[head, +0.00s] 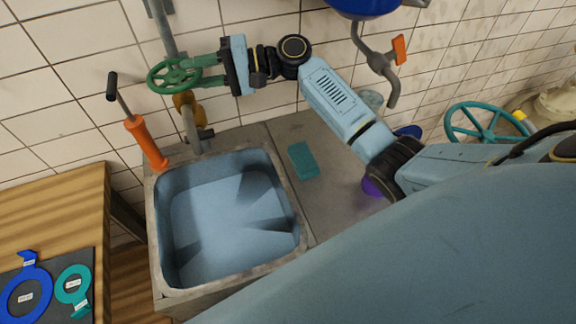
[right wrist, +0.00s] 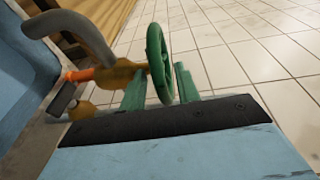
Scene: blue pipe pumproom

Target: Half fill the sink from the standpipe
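The sink (head: 299,222) is a grey stone-rimmed basin with a light blue inside. Dark shadows lie in it, and I cannot tell whether it holds water. The standpipe (head: 190,128) stands at the wall behind it, its grey spout bent down over the sink's back edge. Its green handwheel (head: 174,75) also shows nearly edge-on in the right wrist view (right wrist: 158,62). My right gripper (head: 206,71) reaches the wheel from the right; in the right wrist view its green fingers (right wrist: 160,84) stand apart on either side of the rim, apparently not clamped. My left gripper is out of view.
An orange tool with a black handle (head: 146,142) stands at the sink's back left corner. A teal block (head: 303,160) lies on the counter right of the sink. A wooden table (head: 60,205) stands at left. A teal wheel (head: 485,122) is at right.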

